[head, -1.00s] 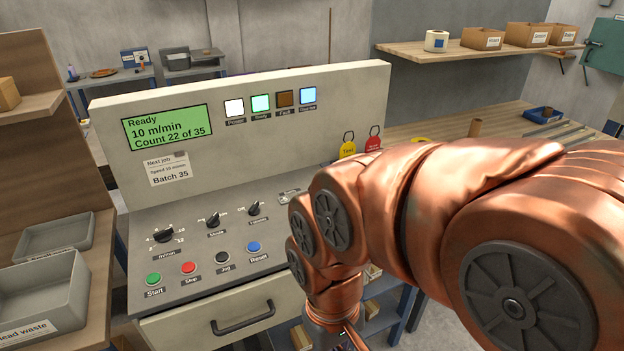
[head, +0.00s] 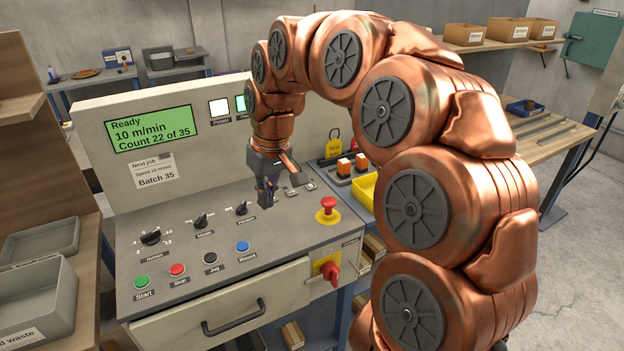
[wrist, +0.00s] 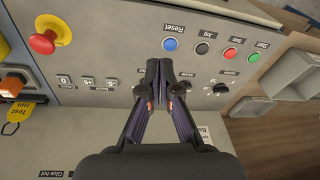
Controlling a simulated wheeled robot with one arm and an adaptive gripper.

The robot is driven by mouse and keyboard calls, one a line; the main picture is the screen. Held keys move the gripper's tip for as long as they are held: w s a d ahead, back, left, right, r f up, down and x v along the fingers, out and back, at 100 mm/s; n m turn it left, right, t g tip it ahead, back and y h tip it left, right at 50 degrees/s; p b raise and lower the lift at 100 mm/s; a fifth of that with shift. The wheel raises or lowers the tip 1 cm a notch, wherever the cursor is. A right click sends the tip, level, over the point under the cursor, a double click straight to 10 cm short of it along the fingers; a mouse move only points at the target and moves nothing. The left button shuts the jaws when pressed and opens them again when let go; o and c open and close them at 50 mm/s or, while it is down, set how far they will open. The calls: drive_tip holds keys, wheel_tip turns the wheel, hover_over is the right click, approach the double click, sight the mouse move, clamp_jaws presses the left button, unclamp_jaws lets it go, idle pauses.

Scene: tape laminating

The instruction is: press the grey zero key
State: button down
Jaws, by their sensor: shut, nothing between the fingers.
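The grey zero key (wrist: 64,82) shows in the wrist view, left of my gripper, at the end of a row of small keys nearest the red mushroom button. In the head view, it seems to be the right one of the small keys (head: 309,186) beside my gripper. My gripper (head: 266,197) hangs over the sloped control panel (head: 205,262), pointing down. Its fingers also show in the wrist view (wrist: 160,68), shut together and empty, apart from the zero key. Part of the key row is hidden behind my gripper in the head view.
A red mushroom button (head: 327,207) stands up right of the keys. Black knobs (head: 201,221) and a blue Reset button (head: 243,247) lie left and in front.

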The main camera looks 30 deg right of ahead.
drive_tip(key=w+d+m+t, duration=0.1)
drive_tip(key=w+d, duration=0.9)
drive_tip(key=w, duration=0.1)
drive_tip(key=m+t+h, duration=0.1)
drive_tip(key=m, duration=0.1)
hover_over(311, 186)
drive_tip(key=s, duration=0.3)
drive_tip(key=f, duration=0.2)
drive_tip(key=shift+s+a+r, duration=0.15)
drive_tip(key=shift+s+r, duration=0.05)
drive_tip(key=shift+r, duration=0.05)
drive_tip(key=shift+f, duration=0.1)
drive_tip(key=p+x, duration=0.1)
drive_tip(key=x, duration=0.3)
drive_tip(key=p+x, duration=0.2)
drive_tip(key=x, duration=0.3)
drive_tip(key=s+p+x, duration=0.1)
drive_tip(key=p+x, duration=0.1)
drive_tip(key=x, duration=0.2)
drive_tip(key=shift+f, duration=0.35)
drive_tip(key=shift+d+f, duration=0.2)
drive_tip(key=shift+f, duration=0.1)
